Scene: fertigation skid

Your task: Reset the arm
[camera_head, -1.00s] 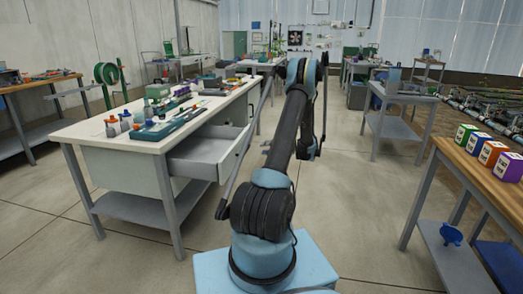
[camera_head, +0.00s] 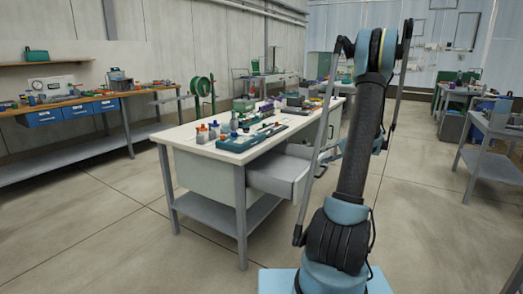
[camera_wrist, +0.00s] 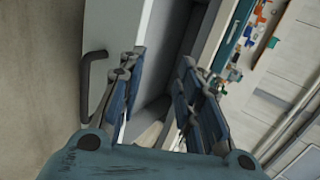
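My arm (camera_head: 355,150) rises from its light blue base, is bent at the top elbow, and its forearm comes down behind the upper arm. My gripper (camera_wrist: 160,62) shows in the wrist view with its two blue, dark-jointed fingers apart and nothing visible between them. Beyond the fingers is the open grey drawer (camera_head: 280,176) of the white-topped workbench (camera_head: 196,153). The drawer's dark handle (camera_wrist: 88,80) is left of the fingers in the wrist view. In the head view the gripper is mostly hidden behind the arm, close to the drawer; whether it touches is unclear.
Bottles (camera_head: 202,134) and a teal tray (camera_head: 252,138) lie on the workbench. A long bench with blue drawers (camera_head: 75,112) runs along the left wall. A grey table (camera_head: 490,150) stands at the right. Open floor (camera_head: 95,225) lies at the front left.

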